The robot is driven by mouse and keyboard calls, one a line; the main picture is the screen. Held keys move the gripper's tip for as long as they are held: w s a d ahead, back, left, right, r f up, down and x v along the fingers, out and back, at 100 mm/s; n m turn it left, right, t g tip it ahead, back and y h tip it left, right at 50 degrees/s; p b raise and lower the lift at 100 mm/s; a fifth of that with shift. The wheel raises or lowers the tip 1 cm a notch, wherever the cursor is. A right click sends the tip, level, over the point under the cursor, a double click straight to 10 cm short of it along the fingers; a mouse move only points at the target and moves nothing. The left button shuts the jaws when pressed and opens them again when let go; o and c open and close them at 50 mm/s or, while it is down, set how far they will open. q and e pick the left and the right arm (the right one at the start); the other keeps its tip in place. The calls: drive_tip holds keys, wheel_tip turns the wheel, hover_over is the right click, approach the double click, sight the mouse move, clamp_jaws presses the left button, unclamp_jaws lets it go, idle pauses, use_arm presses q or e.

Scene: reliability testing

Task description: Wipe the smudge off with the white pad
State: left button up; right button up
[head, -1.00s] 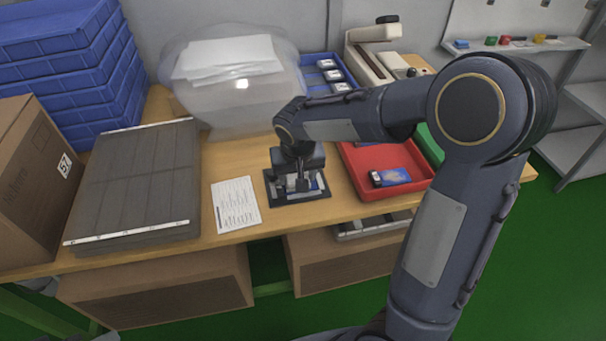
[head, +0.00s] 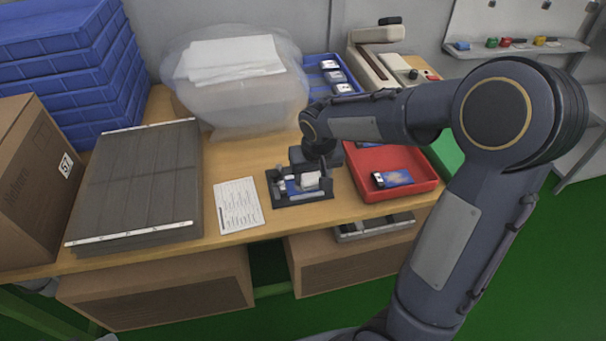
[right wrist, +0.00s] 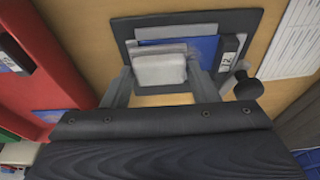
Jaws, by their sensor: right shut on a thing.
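The white pad (head: 311,179) is held between the fingers of my right gripper (head: 309,174), over the right part of a black fixture (head: 305,199). In the right wrist view the pad (right wrist: 159,70) sits between both fingers, over a blue card (right wrist: 206,46) lying in the fixture (right wrist: 243,22). The card also shows in the head view (head: 291,187), left of the pad. I cannot tell whether the pad touches the card. I cannot make out a smudge; the pad and gripper hide part of the card. My left gripper is not in view.
A red tray (head: 408,193) with blue cards stands just right of the fixture. A printed sheet (head: 238,205) lies to its left, beside a grey stack (head: 135,185). A clear bag-lined bin (head: 235,105) stands behind. Bare table shows around the fixture.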

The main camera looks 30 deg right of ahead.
sight(317, 176)
drive_tip(key=shift+s+d, duration=0.1)
drive_tip(key=shift+d, duration=0.45)
drive_tip(key=shift+r, duration=0.1)
drive_tip(key=shift+r+p, duration=2.35)
drive_tip(key=shift+r, duration=0.55)
wheel_tip(317, 176, up, 3)
drive_tip(key=shift+p, duration=1.2)
